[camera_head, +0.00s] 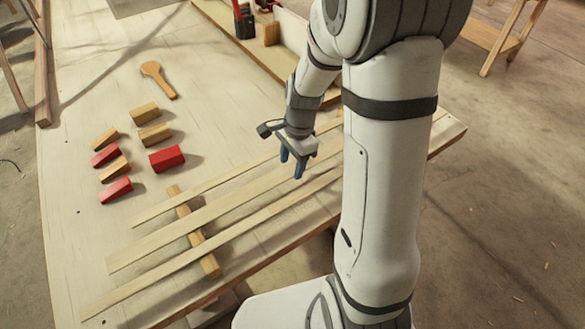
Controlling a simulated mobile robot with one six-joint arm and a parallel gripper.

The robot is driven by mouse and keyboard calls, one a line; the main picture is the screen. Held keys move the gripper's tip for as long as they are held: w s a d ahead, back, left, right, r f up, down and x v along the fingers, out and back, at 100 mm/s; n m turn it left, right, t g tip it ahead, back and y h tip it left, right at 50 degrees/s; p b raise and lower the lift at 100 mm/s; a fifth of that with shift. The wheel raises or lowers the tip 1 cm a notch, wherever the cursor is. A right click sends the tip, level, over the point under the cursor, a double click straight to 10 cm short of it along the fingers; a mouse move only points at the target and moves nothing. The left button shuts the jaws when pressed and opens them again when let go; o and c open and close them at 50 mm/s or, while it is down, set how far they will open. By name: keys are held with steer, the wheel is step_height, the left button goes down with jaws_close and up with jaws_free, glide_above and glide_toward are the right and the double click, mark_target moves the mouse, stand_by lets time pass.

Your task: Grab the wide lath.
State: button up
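Three pale laths lie side by side on the workbench, running from lower left to upper right, with their left parts across a wooden bar. The middle lath (235,198) looks the widest. A narrower lath (220,181) lies behind it and another narrower lath (150,276) in front. My gripper (291,168) points down at the middle lath, right of the bar. Its two blue-grey fingers look apart, with nothing seen between them. I cannot tell whether the fingertips are above the lath or beside it.
The wooden bar (208,263) lies crosswise under the laths. Several red and wooden blocks, including a red block (167,158), lie behind at left, with a wooden paddle (158,79) beyond. A shallow tray (237,54) with tools stands at the back. The workbench's left side (85,235) is clear.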

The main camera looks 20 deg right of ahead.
steer(key=c, duration=0.7)
steer(key=shift+r, duration=0.1)
steer(key=shift+c, duration=0.2)
